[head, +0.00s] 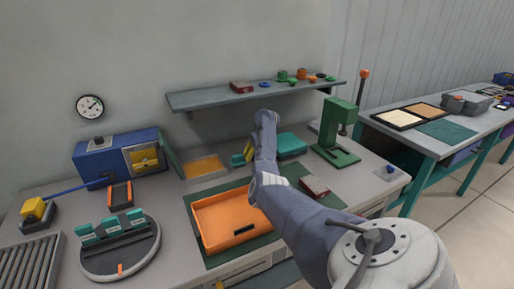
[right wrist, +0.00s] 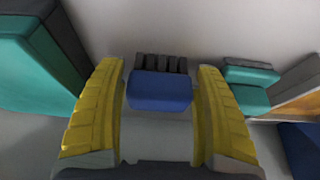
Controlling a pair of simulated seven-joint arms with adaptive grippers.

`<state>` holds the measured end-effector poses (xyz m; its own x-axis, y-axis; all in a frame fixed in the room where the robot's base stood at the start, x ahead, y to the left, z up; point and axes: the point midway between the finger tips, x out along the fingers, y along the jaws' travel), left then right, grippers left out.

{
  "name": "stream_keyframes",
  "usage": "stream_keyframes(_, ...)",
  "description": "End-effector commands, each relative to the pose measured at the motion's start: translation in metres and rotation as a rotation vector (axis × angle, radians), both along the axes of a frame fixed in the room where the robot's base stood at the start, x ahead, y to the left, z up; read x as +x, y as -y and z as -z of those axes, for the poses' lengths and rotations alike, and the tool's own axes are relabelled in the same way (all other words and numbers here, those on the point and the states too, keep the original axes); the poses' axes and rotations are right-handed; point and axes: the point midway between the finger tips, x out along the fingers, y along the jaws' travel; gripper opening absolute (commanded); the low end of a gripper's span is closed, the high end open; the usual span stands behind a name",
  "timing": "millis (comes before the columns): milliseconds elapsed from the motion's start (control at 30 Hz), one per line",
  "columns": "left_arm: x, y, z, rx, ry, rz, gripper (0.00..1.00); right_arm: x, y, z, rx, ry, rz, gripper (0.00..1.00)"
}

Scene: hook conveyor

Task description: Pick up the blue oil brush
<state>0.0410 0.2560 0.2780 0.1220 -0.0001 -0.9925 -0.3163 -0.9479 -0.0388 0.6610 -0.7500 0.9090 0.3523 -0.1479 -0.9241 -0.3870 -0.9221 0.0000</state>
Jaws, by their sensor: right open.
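The blue oil brush (right wrist: 160,90), a blue block with a row of dark bristles, shows in the middle of the right wrist view. My right gripper (right wrist: 161,110) is open, with one yellow finger on each side of the brush. Gaps show between the fingers and the blue block, so it is not gripped. In the head view my right gripper (head: 248,153) is at the back of the bench, partly behind my own arm, and I cannot make out the blue brush there. My left gripper is not in view.
A teal brush-like piece (right wrist: 249,92) stands right of the blue brush, and a large teal block (right wrist: 40,60) stands close on the left. An orange tray (head: 200,226) lies in front. A shelf (head: 215,99) hangs above, and a green press (head: 338,140) stands to the right.

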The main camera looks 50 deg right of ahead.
Motion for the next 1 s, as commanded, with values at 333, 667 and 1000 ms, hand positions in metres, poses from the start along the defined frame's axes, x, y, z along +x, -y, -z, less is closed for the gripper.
stream_keyframes(333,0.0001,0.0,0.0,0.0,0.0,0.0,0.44,0.0,0.0001,-0.0001,0.0,0.0,0.0,0.55)
stream_keyframes(667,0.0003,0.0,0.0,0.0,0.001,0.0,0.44,0.0001,0.0002,-0.0004,0.0,0.001,0.001,0.25)
stream_keyframes(1000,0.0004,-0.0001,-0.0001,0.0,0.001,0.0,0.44,0.0009,0.0002,-0.0071,-0.001,0.003,0.001,0.25)
